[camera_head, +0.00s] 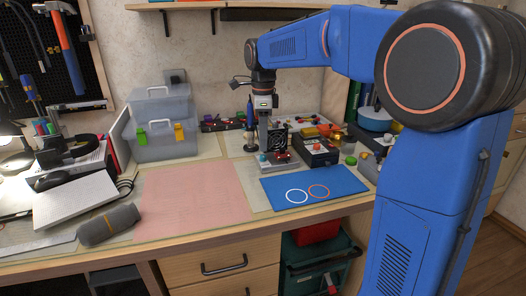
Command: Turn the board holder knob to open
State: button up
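My gripper (264,118) points down at the end of the blue arm, over the back middle of the workbench. Its fingertips are small and blend with the dark items behind them, so their opening cannot be made out. Below it is what looks like the board holder (276,164), a low grey base with a small red and dark board on it. I cannot tell whether the gripper touches the knob or which way the knob is turned.
A black fan unit (278,137) and a black box with knobs (318,151) stand close by. A blue mat (340,183) with two rings and a pink mat (192,195) lie in front, both clear. Grey cases (160,148) stand left. Small jars crowd the right.

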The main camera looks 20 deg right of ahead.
aim_at(263, 156)
jog(key=shift+f, duration=2.45)
jog(key=shift+c, duration=0.6)
grip_shut()
